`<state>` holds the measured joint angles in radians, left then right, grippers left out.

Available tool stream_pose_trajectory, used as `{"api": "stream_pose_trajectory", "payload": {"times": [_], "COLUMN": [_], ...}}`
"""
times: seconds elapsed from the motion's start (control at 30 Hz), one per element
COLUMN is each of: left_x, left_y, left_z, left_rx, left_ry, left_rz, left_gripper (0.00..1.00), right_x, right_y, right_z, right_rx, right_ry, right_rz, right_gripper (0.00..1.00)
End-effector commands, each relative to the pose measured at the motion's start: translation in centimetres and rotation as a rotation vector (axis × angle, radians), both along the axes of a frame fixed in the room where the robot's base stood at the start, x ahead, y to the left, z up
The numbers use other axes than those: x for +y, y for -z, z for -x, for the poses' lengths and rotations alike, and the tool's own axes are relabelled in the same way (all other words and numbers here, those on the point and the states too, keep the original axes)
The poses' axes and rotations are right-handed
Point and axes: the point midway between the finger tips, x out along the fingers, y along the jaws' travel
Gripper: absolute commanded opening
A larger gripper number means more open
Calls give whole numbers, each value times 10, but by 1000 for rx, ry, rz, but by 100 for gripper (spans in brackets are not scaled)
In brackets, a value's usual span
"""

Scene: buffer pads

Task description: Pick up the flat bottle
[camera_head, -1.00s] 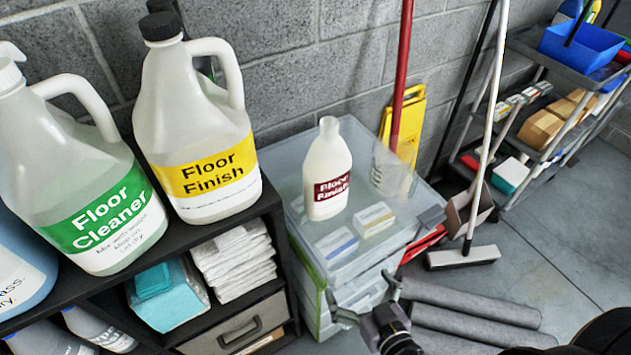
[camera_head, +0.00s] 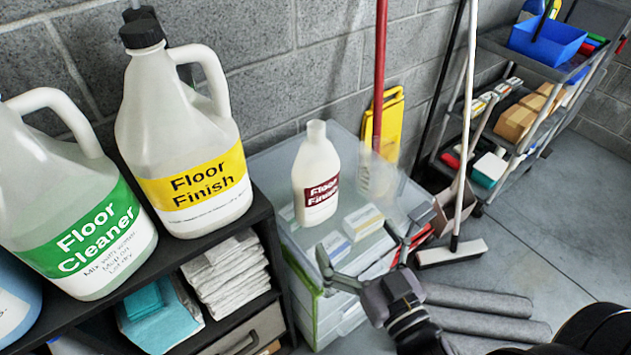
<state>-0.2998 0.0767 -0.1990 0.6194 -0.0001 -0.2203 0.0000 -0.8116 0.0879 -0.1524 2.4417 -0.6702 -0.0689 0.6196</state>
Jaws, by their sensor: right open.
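The flat bottle (camera_head: 317,184) is white, with a dark red Floor Finish label and an open neck. It stands upright on top of a translucent plastic drawer unit (camera_head: 276,160). My right gripper (camera_head: 364,256) is open and empty, with its fingers spread. In the picture it is below and to the right of the bottle, at the unit's front edge, apart from the bottle. My left gripper is not in view.
Small boxes (camera_head: 363,222) lie on the unit beside the bottle. Left is a black shelf (camera_head: 262,215) with large Floor Finish (camera_head: 185,130) and Floor Cleaner (camera_head: 75,215) jugs. A broom (camera_head: 452,252), yellow sign (camera_head: 388,125) and grey rolls (camera_head: 480,300) are right.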

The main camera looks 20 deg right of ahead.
Motion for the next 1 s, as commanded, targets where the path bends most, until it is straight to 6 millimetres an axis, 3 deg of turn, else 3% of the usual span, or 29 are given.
{"api": "stream_pose_trajectory", "payload": {"times": [0.4,0.77,1.0], "left_x": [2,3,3], "left_y": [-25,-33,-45], "left_z": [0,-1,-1], "left_rx": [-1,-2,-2], "left_ry": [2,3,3], "left_rz": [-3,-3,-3], "left_gripper": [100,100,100], "right_x": [10,15,22], "right_y": [-4,-4,-8], "right_z": [-78,-110,-145], "right_rx": [-3,0,0], "right_ry": [-1,0,0], "right_rz": [4,2,3], "right_gripper": [100,100,100]}}
